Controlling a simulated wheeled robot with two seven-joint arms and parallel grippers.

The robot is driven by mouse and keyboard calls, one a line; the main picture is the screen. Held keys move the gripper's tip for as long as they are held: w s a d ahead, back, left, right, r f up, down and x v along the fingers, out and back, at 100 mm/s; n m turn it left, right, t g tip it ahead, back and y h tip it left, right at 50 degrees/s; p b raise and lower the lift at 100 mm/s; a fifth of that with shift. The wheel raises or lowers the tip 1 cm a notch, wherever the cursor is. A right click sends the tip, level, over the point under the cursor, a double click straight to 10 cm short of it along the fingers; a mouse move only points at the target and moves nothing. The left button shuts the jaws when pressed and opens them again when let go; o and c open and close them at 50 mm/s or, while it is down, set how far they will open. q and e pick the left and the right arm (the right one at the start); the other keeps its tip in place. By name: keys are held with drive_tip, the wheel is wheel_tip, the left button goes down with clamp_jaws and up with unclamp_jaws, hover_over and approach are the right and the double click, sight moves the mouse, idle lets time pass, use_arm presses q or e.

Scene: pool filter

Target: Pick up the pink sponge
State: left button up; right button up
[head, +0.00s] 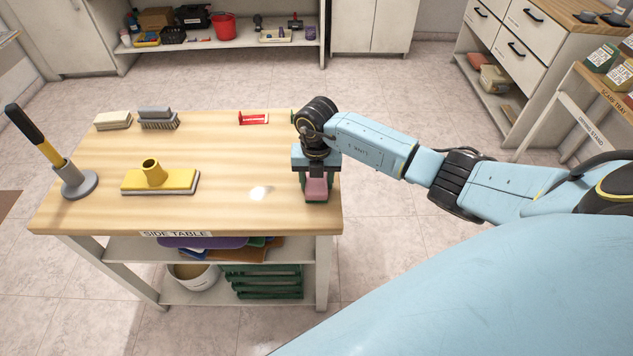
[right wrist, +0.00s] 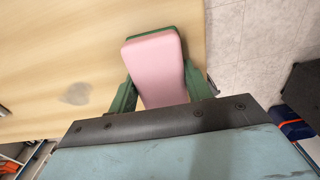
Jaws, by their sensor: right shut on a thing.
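The pink sponge (head: 316,187) has a green layer under its pink top and is at the right end of the wooden side table (head: 225,205). My right gripper (head: 315,178) points down over it, with its fingers on both sides of the sponge. In the right wrist view the sponge (right wrist: 155,65) sits between the green fingers (right wrist: 160,95), which are shut on it. I cannot tell whether the sponge still touches the table top. My left gripper is not in view.
Table middle is clear.

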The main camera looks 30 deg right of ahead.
wheel_tip(320, 180, up, 10)
drive_tip(key=shift+r+p, duration=0.1)
drive_tip(key=shift+p, duration=0.5)
